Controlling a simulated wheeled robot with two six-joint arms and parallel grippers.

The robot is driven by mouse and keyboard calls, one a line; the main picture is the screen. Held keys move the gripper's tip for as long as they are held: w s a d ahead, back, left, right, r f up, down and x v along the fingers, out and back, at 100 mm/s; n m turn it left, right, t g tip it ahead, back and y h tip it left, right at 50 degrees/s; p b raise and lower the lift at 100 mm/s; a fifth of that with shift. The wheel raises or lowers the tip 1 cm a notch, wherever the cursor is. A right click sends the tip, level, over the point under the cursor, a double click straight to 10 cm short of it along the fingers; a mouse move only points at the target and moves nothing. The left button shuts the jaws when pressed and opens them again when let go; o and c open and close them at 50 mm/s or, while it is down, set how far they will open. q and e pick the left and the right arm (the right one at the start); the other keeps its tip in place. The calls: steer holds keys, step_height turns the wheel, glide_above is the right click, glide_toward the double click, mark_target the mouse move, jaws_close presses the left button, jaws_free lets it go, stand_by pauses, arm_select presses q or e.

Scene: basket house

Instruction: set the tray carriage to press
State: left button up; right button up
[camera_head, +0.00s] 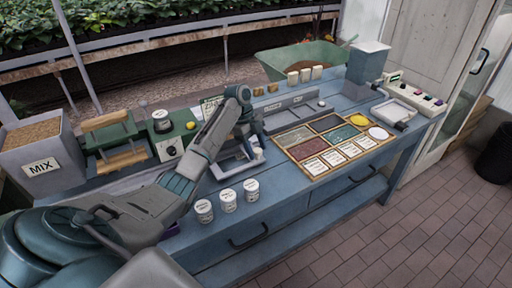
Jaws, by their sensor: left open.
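A pale grey tray (228,171) sits on the blue bench, just below and left of my left gripper; I take it for the tray carriage. My left gripper (258,146) points down over the tray's right side and is open. The gripper and wrist hide part of the tray, and I cannot tell whether a finger touches it. A grey rail strip (292,104) with small dark lettering runs behind, to the right of the wrist. The lettering is too small to read surely. My right gripper is out of view.
Three white labelled jars (228,201) stand along the bench's front edge. A divided wooden seed tray (333,138) lies to the right. A MIX bin (40,154) and a green wooden-handled device (112,140) stand left. A grey column (367,62) and button panel (418,97) stand far right.

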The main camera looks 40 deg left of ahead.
mark_target(250, 165)
arm_select(q)
jaws_close()
steer(key=s, duration=0.1)
steer(key=s+a+p, duration=0.1)
steer(key=s+p, duration=0.1)
steer(key=shift+s+a+r, duration=0.1)
steer(key=shift+s+a, duration=0.15)
steer(key=shift+s+a+p, duration=0.15)
steer(key=shift+s+p, duration=0.15)
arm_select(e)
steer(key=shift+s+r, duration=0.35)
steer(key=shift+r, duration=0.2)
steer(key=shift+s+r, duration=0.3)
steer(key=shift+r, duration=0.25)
arm_select(q)
jaws_free()
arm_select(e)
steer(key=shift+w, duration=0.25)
